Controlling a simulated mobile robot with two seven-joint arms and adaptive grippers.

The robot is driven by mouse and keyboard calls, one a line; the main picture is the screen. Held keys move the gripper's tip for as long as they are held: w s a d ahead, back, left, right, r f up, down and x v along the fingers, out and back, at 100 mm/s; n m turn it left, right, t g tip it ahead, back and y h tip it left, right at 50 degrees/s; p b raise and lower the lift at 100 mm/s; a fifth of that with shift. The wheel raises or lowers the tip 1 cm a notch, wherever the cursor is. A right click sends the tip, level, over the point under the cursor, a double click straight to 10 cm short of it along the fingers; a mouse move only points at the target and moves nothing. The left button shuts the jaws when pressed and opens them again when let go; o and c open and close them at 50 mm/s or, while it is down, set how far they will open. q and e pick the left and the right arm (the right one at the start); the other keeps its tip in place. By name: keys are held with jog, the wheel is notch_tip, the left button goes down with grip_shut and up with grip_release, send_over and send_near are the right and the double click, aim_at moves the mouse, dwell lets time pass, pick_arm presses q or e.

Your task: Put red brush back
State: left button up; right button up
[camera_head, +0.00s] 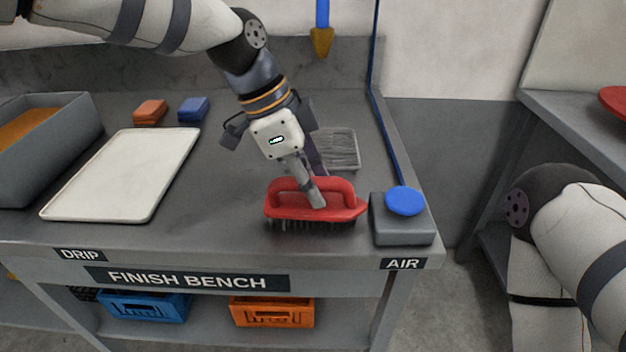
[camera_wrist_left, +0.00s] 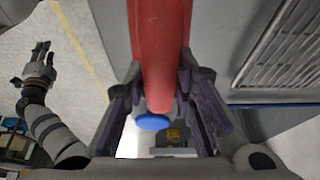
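The red brush (camera_head: 340,205) is upright at the front right of the bench, dark bristles down, tip pointing right. I cannot tell whether the bristles touch the bench. My left gripper (camera_head: 316,188) reaches down from above with one finger in front of the brush handle and one behind it. In the left wrist view, the red handle (camera_wrist_left: 160,60) lies between the two fingers of my left gripper (camera_wrist_left: 160,95), which look closed against its sides. My right gripper (camera_wrist_left: 38,68) shows small at the left of that view, its fingers spread and empty.
A grey box with a blue button (camera_head: 404,201) stands just right of the brush. A grey mesh rack (camera_head: 338,150) lies behind it. A white tray (camera_head: 125,175), grey bin (camera_head: 45,165), orange sponge (camera_head: 150,112) and blue sponge (camera_head: 193,109) are left. The bench between is clear.

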pick_arm(q)
jog(key=shift+o, duration=0.7)
jog(key=v, duration=1.2)
jog(key=shift+r, duration=0.15)
